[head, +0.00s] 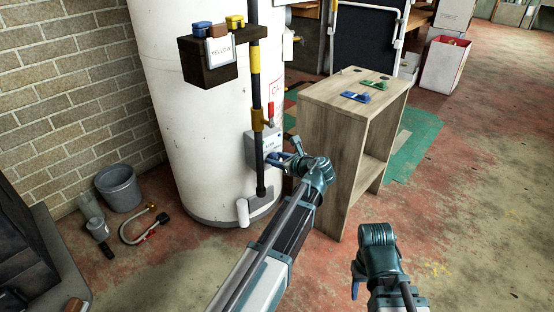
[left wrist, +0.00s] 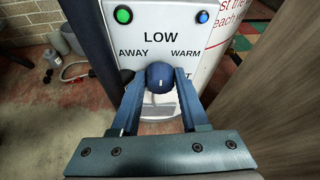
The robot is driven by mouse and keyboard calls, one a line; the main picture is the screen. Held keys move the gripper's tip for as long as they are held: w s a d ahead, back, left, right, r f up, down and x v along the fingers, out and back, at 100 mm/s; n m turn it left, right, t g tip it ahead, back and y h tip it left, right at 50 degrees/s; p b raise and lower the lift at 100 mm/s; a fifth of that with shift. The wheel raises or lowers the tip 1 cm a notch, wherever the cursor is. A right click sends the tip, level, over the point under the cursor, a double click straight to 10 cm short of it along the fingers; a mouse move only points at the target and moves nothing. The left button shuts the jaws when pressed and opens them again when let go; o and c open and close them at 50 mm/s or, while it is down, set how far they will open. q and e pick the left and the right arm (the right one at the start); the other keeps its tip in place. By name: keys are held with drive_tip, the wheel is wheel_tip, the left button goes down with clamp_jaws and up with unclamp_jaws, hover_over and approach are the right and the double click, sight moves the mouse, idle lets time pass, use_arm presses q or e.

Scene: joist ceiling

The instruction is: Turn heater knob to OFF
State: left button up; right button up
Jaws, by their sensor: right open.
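The white water heater (head: 185,110) stands by the brick wall, with a light control box (head: 252,147) low on its side. In the left wrist view, the box's panel (left wrist: 140,22) reads LOW above the knob, AWAY at upper left and WARM at upper right. The round dark blue knob (left wrist: 160,77) shows a small pale mark; where it points is unclear. My left gripper (head: 280,157) is at the box, its fingers (left wrist: 160,85) on either side of the knob. Whether they press on it cannot be told. My right gripper (head: 355,283) is open and empty, low and away from the heater.
A dark pipe (head: 257,90) with a red-handled valve runs down before the heater. A wooden shelf unit (head: 325,120) stands close right of my left arm. A bucket (head: 119,188) and a hose (head: 135,238) lie at left. Open floor is at right.

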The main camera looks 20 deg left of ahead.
use_arm(q)
clamp_jaws()
drive_tip(key=shift+n+t, duration=0.3)
drive_tip(key=shift+n, duration=0.2)
drive_tip(key=o, duration=0.6)
unclamp_jaws()
drive_tip(key=shift+p+v, duration=2.5)
drive_tip(key=shift+v, duration=4.45)
